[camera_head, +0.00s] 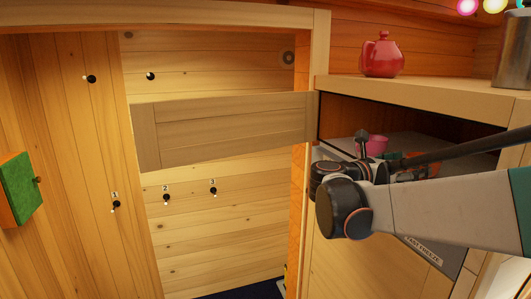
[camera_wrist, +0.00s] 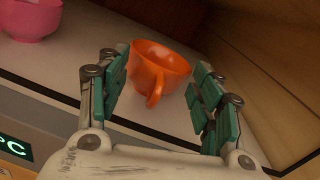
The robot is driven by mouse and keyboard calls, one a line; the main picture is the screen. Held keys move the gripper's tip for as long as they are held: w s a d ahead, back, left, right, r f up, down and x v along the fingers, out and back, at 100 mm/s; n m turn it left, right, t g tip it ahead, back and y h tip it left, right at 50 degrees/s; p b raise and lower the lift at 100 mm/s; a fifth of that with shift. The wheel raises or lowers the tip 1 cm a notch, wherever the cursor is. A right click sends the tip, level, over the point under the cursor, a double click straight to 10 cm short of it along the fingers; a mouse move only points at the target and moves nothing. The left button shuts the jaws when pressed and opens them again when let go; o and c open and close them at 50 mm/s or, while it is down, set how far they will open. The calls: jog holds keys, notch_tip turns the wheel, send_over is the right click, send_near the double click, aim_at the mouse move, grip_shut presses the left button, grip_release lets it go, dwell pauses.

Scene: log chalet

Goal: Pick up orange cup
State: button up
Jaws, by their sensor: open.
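The orange cup (camera_wrist: 160,62) stands on a pale surface in the wrist view, its handle turned toward my gripper. My gripper (camera_wrist: 158,92) is open, with one green-padded finger on either side of the cup's near part. The handle lies between the fingers, and I cannot tell whether either finger touches the cup. In the head view the orange cup (camera_head: 424,158) shows only in part behind my arm, inside an open cabinet compartment. My gripper's fingers are largely hidden there.
A pink cup (camera_wrist: 31,20) stands left of the orange one; the head view also shows it (camera_head: 376,146). Wooden compartment walls close in on the right. A red teapot (camera_head: 382,55) and a metal container (camera_head: 512,52) stand on top. An open cabinet door (camera_head: 225,130) sticks out left.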

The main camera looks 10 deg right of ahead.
grip_shut()
dwell(0.5)
